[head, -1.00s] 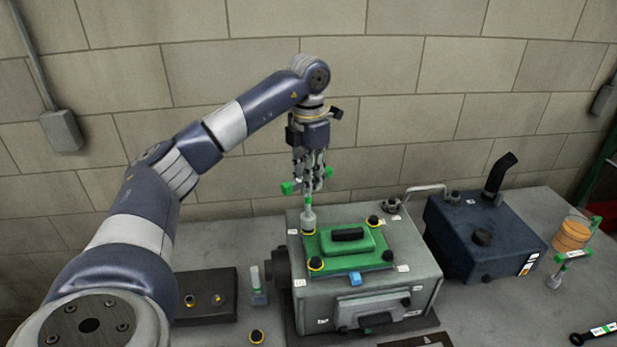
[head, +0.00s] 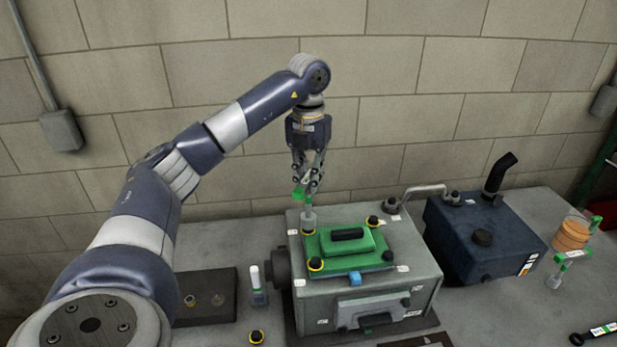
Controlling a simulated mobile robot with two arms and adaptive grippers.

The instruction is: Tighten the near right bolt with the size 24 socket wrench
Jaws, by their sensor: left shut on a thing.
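My left gripper (head: 308,186) points down, shut on the green handle of a socket wrench (head: 309,217). The wrench stands upright over the far left corner of the green cover (head: 325,244), its grey socket end at the bolt (head: 308,231) there. The size marking is not readable. My right gripper is not in view.
A second green-handled wrench (head: 565,265) stands at the right. A dark blue tank (head: 470,245) is right of the grey engine block (head: 415,285).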

